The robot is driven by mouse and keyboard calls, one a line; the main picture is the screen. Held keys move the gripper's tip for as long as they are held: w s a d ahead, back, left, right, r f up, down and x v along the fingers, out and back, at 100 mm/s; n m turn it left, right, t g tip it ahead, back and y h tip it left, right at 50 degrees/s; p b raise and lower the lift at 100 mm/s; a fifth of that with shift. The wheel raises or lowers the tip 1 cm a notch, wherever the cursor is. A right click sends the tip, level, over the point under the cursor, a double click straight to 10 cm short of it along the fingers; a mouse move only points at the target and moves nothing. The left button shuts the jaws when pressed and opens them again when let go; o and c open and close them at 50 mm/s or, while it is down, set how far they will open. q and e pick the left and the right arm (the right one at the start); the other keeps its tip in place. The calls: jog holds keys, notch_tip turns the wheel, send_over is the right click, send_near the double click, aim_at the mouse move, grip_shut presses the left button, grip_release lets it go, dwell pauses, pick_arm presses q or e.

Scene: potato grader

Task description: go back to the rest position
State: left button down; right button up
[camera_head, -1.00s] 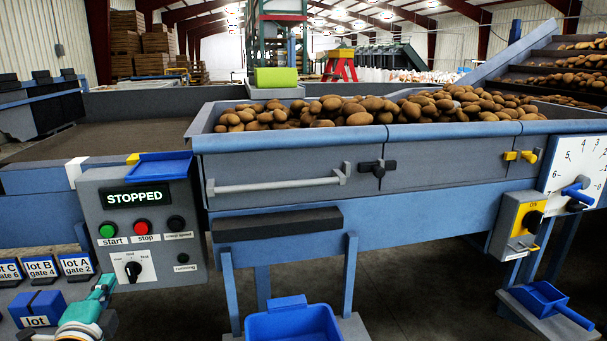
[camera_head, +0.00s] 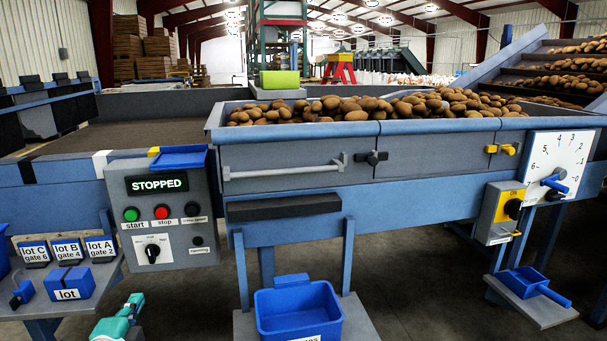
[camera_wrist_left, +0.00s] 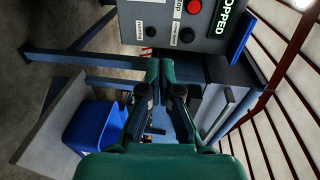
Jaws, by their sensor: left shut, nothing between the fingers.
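My left gripper (camera_head: 134,304), green-teal, shows at the bottom left of the head view, below the control panel and cut off by the lower edge. In the left wrist view its two dark-jointed fingers (camera_wrist_left: 160,68) are together with nothing between them. The grey control panel (camera_head: 202,240) reads STOPPED and carries a green start button, a red stop button and a black knob. It also shows at the top of the left wrist view (camera_wrist_left: 172,22), beyond the fingertips and apart from them. My right gripper is in neither view.
A blue bin (camera_head: 298,312) stands on a low shelf right of my gripper. Lot boxes (camera_head: 68,284) sit on a ledge to the left. The potato-filled grader (camera_head: 300,168) spans the middle. A yellow switch box (camera_head: 500,213) and a blue scoop (camera_head: 530,281) are at right.

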pick_arm(q)
jog(key=s+d+f+n+g+h, duration=0.1)
jog(key=s+d+f+g+h, duration=0.1)
jog(key=d+f, duration=0.55)
jog(key=s+d+f+g+h, duration=0.2)
jog(key=d+f+g, duration=0.15)
jog(key=f, duration=0.65)
jog(key=s+d+f+n+g+h, duration=0.1)
jog(key=d+f+g+h, duration=0.1)
jog(key=d+f, duration=0.55)
jog(key=s+d+f+n+g+h, duration=0.1)
jog(key=s+d+f+n+g, duration=0.25)
jog(key=s+f, duration=0.35)
jog(key=s+d+f+n+g, duration=0.35)
jog(key=s+f, duration=0.25)
jog(key=s, duration=0.3)
jog(key=s+n+g, duration=0.1)
jog(key=s+n, duration=0.3)
jog(key=n, duration=0.4)
notch_tip(320, 180, up, 28)
jog(key=p, duration=2.8)
jog(key=shift+d+h, duration=0.2)
jog(key=shift+h, duration=0.2)
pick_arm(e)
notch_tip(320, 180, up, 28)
pick_arm(q)
jog(key=shift+f, duration=0.1)
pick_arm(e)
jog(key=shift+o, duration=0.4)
